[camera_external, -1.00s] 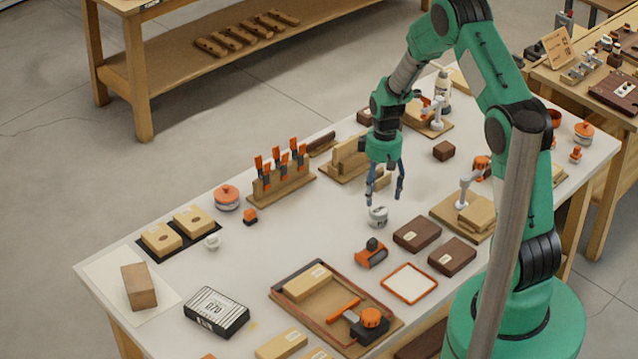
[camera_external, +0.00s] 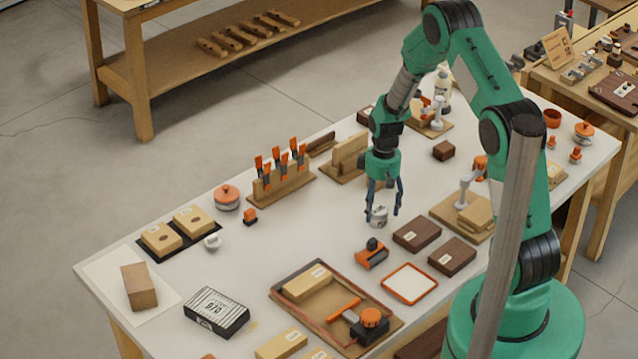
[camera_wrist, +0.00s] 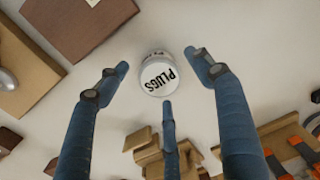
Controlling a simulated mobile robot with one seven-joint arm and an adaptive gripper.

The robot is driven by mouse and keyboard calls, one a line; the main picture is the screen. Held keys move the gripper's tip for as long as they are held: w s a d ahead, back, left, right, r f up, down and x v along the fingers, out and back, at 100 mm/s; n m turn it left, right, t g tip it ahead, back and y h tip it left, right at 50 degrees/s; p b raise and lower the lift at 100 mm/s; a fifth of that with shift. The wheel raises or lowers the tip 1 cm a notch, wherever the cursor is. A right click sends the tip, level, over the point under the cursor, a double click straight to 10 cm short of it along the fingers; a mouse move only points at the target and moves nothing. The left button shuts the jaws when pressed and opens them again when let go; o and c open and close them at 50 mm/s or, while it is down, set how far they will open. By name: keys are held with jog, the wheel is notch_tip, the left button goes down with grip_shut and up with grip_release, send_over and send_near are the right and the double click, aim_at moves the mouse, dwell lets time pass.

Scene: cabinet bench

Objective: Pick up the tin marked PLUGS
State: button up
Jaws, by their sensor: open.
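The PLUGS tin (camera_external: 377,217) is a small pale round tin standing on the white bench top. In the wrist view its lid with the dark word PLUGS (camera_wrist: 158,76) faces me, and part of its side shows. My gripper (camera_external: 384,212) is above and around the tin in the outside view, pointing down. In the wrist view my gripper (camera_wrist: 163,82) has three blue fingers spread apart, with the tin between and just beyond their tips. The fingers are open, and I see no clear contact with the tin.
Two dark brown boxes (camera_external: 417,234) lie close to the right of the tin. An orange and black tool (camera_external: 371,254) lies in front of it. A wooden clamp rack (camera_external: 281,187) stands to the left. Bare bench top (camera_external: 310,228) lies left of the tin.

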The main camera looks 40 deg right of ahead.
aim_at(379, 209)
jog(key=shift+f, duration=1.55)
jog(key=c, duration=1.3)
